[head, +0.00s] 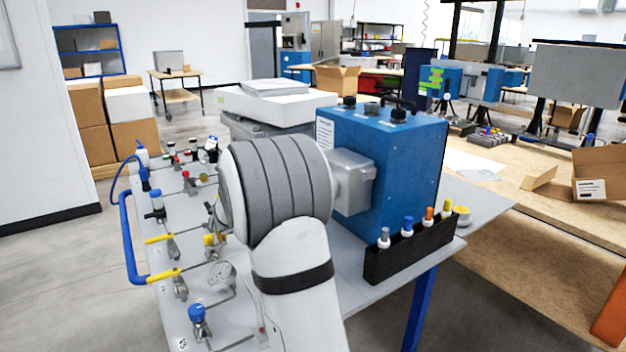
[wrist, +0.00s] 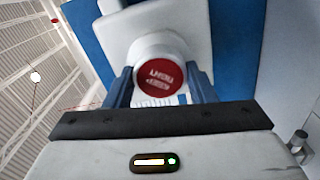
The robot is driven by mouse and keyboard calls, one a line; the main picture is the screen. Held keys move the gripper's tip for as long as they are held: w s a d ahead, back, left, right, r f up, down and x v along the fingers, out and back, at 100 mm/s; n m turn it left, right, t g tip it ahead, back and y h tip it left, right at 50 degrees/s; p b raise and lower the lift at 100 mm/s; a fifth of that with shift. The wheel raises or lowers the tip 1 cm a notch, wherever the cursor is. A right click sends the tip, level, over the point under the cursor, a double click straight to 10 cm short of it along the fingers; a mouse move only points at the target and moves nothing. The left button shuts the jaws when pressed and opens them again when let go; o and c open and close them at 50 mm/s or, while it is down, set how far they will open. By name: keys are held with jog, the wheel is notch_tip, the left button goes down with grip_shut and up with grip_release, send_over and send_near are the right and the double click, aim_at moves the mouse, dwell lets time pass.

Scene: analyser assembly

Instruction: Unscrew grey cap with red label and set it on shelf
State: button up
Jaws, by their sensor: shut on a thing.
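The grey cap with the red label (wrist: 158,73) shows in the wrist view as a pale round cap with a red disc and white lettering. My gripper (wrist: 163,88) has its two blue fingers on either side of it and is shut on it. Behind the cap is a light grey housing (wrist: 185,25) on a blue surface. Whether the cap still touches the housing I cannot tell. In the head view my arm hides the cap and my fingers. The grey housing (head: 352,185) shows there on the side of the blue analyser box (head: 405,165).
A black rack (head: 415,250) with several small coloured-capped bottles stands at the bench's front right. A grey panel with valves and a blue handle (head: 130,240) lies left of my arm. A white device (head: 272,100) sits behind. A blue shelf unit (head: 90,52) stands far back left.

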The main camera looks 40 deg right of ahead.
jog(key=shift+f+n+p, duration=0.1)
jog(key=shift+n+p, duration=6.9)
jog(key=shift+p, duration=0.7)
jog(key=o, duration=0.9)
jog(key=shift+o, duration=0.2)
